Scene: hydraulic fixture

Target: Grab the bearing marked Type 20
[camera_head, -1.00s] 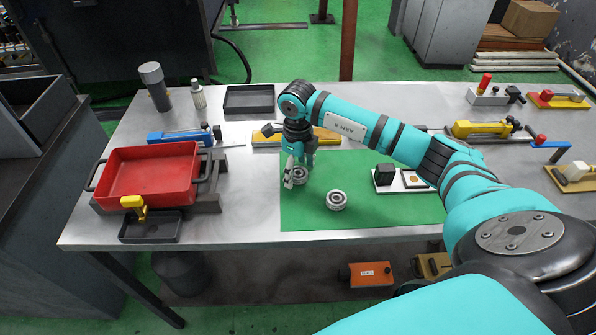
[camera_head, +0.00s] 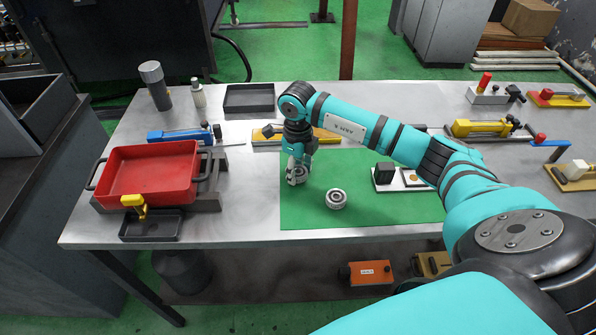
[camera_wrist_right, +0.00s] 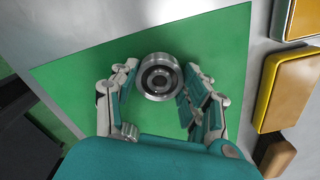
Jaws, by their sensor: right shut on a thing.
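A round metal bearing (camera_wrist_right: 159,77) with a dark centre sits between the fingers of my right gripper (camera_head: 297,176). In the wrist view the fingers (camera_wrist_right: 160,85) stand on both sides of the ring, over the green mat. In the head view the fingers cover most of this bearing, at the left part of the mat. A second metal bearing (camera_head: 336,199) lies flat on the mat to the right and nearer. No type marking can be read on either bearing. My left gripper is out of view.
The green mat (camera_head: 310,215) lies on a grey table (camera_head: 255,205). A red tray (camera_head: 150,178) stands at the left. A white plate with a black block (camera_head: 385,174) lies at the right of the mat. Yellow parts (camera_wrist_right: 283,90) lie beyond the mat.

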